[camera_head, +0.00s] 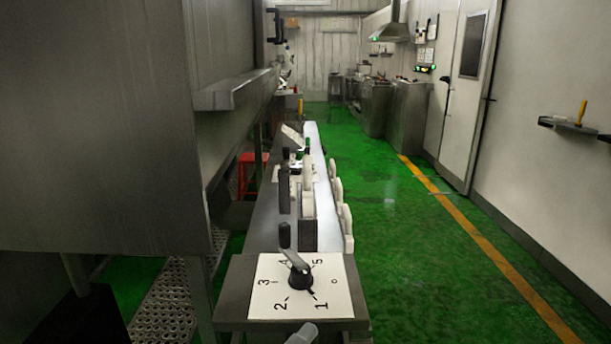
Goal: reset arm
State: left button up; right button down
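Neither my left nor my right gripper shows in the head view. A white dial plate (268,293) with printed numbers lies on a dark grey box top at the bottom centre. A black knob (301,281) stands on it, with a light grey bar (293,261) across its top slanting toward the far left, near the 4. A pale grey rounded rod end (303,334) pokes in at the bottom edge; I cannot tell what it belongs to.
Behind the dial runs a long narrow metal bench (265,215) with black-handled levers (284,200) and several white discs (347,228) along its right side. A large metal housing (100,130) fills the left. Green floor (400,265) is clear to the right, up to the wall.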

pick_arm(q)
jog(key=s+a+f+n+g+y, duration=0.5)
jog(key=s+a+f+n+y, duration=0.7)
jog(key=s+a+f+n, duration=0.5)
jog(key=a+f+n, duration=0.2)
jog(key=a+n, duration=0.1)
jog(key=a, duration=0.1)
jog(key=shift+f, duration=0.4)
